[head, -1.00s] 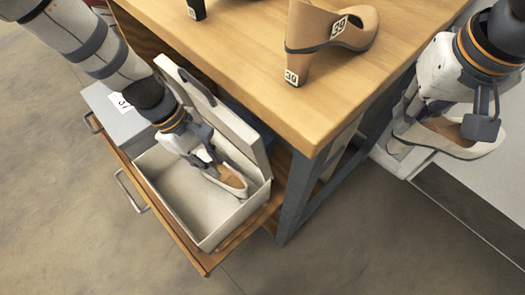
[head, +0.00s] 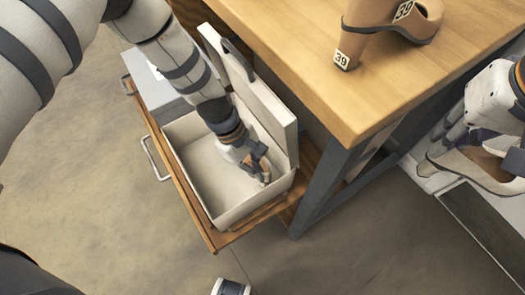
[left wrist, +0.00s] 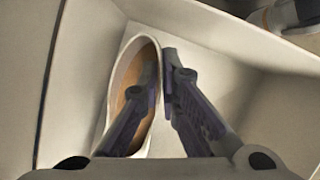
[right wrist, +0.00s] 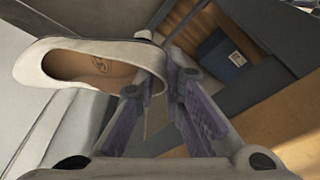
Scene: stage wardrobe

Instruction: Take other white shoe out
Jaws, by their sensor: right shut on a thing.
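A white shoe (left wrist: 125,75) with a tan insole stands in the open pale shoe box (head: 244,209), at its right end. My left gripper (head: 262,173) reaches down into the box and hides most of this shoe in the head view. In the left wrist view my left gripper (left wrist: 160,72) has one finger inside the shoe opening and one outside its side wall. Whether the fingers press on the wall is unclear. My right gripper (right wrist: 165,75) is shut on the rim of another white shoe (right wrist: 92,65); that shoe shows at the right of the head view (head: 455,165).
The box is in a pulled-out wooden drawer (head: 184,195), its lid (head: 265,105) raised against the table side. A grey box (head: 160,92) lies behind it. The wooden table (head: 330,85) carries a tan heeled shoe (head: 385,20) marked 39.

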